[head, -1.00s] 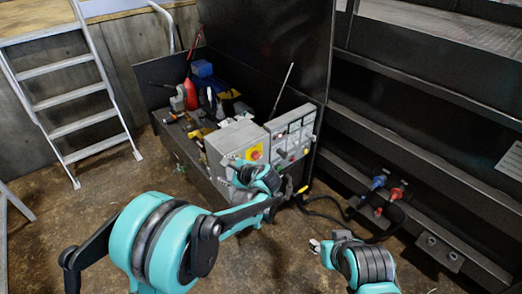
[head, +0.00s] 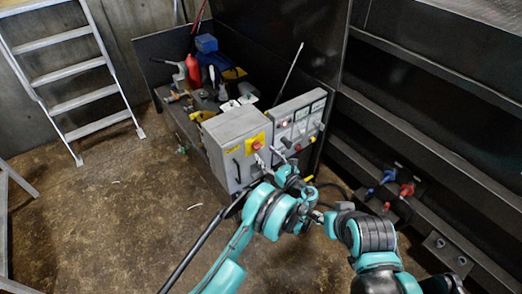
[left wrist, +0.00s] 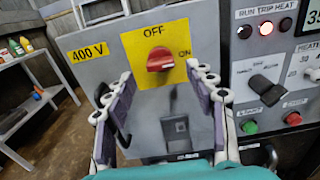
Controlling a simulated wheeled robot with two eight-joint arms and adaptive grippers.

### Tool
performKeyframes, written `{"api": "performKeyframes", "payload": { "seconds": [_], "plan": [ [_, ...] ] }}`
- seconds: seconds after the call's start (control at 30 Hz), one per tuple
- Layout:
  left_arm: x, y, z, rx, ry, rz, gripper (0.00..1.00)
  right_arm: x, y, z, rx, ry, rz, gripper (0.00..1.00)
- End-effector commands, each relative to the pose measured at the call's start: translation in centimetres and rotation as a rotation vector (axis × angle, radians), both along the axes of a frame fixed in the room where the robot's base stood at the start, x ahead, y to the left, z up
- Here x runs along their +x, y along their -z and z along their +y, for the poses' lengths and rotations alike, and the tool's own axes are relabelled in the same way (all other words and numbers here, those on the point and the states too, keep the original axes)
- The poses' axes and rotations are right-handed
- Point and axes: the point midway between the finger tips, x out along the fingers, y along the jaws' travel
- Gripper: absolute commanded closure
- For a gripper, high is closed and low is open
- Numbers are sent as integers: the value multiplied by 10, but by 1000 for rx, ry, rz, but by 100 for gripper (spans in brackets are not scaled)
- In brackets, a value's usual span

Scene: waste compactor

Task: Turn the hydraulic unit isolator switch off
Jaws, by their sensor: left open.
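The isolator switch is a red rotary knob (left wrist: 160,62) on a yellow plate, with OFF printed above it and ON to its right. Its grip looks roughly level, towards ON. In the head view the knob (head: 257,145) sits on the front of a grey cabinet (head: 222,140). My left gripper (left wrist: 160,78) is open, its fingers on either side of the knob's line and a little below it; contact is not visible. In the head view my left gripper (head: 271,157) is just in front of the cabinet. My right gripper (head: 317,213) is lower right, partly hidden, its opening unclear.
A control panel (head: 297,122) with lamps and buttons adjoins the cabinet on the right. A black handle (left wrist: 120,118) is on the cabinet's left side. Tools and bottles crowd the bench behind. Hoses with blue and red couplings (head: 405,189) lie right.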

Motion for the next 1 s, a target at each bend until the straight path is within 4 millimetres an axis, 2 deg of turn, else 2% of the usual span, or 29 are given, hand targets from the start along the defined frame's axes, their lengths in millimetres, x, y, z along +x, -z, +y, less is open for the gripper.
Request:
{"api": "performKeyframes", "payload": {
  "seconds": [0.1,0.23,0.6,0.8,1.0],
  "plan": [
    [16,2,13,-1,-3,0,45,0,9,0,0,0,0,60],
    [28,2,21,-2,-1,0,45,0,13,0,0,0,0,60],
    [34,0,25,-2,0,0,45,0,13,0,0,0,0,60],
    [34,0,25,-3,0,0,95,0,13,0,0,0,0,60],
    [34,0,25,-7,0,-2,95,0,13,0,0,0,0,60]
  ]
}}
